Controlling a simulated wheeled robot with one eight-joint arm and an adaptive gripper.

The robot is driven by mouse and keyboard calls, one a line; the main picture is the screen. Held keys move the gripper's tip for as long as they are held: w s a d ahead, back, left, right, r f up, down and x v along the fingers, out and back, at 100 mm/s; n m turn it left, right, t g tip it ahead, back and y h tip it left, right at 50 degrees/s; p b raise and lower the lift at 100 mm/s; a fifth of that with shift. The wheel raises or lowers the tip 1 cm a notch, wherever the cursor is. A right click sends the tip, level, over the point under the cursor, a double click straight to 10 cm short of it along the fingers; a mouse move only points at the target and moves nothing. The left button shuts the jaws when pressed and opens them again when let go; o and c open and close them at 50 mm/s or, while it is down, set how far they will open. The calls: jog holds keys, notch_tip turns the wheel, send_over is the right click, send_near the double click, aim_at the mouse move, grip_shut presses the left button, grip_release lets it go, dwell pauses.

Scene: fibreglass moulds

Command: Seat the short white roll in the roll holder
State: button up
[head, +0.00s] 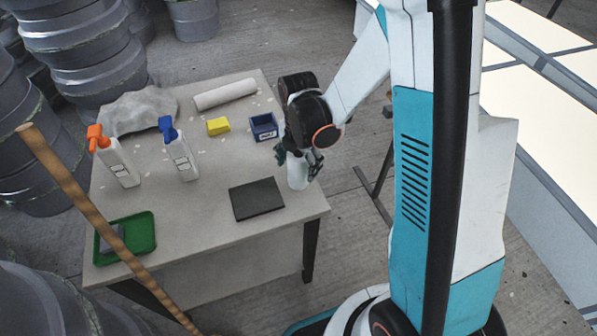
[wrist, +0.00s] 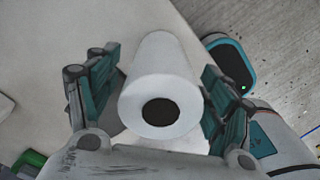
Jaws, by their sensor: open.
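The short white roll (head: 298,180) stands upright at the right side of the table, under my gripper (head: 298,160). In the wrist view the roll (wrist: 160,60) lies between the two teal finger pads, its round end with a dark core hole facing the camera. My gripper is open, with a finger on either side of the roll; a gap shows on the right, and contact on the left is hard to judge. I cannot pick out a roll holder with certainty in either view.
On the table (head: 215,225) are a dark flat plate (head: 256,199), a blue bin (head: 264,127), a yellow block (head: 218,126), two spray bottles (head: 118,162) (head: 181,158), a longer white roll (head: 225,95), crumpled cloth (head: 140,108) and a green tray (head: 148,230). A wooden pole (head: 95,215) crosses the left.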

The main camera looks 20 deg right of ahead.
jog(key=c, duration=1.3)
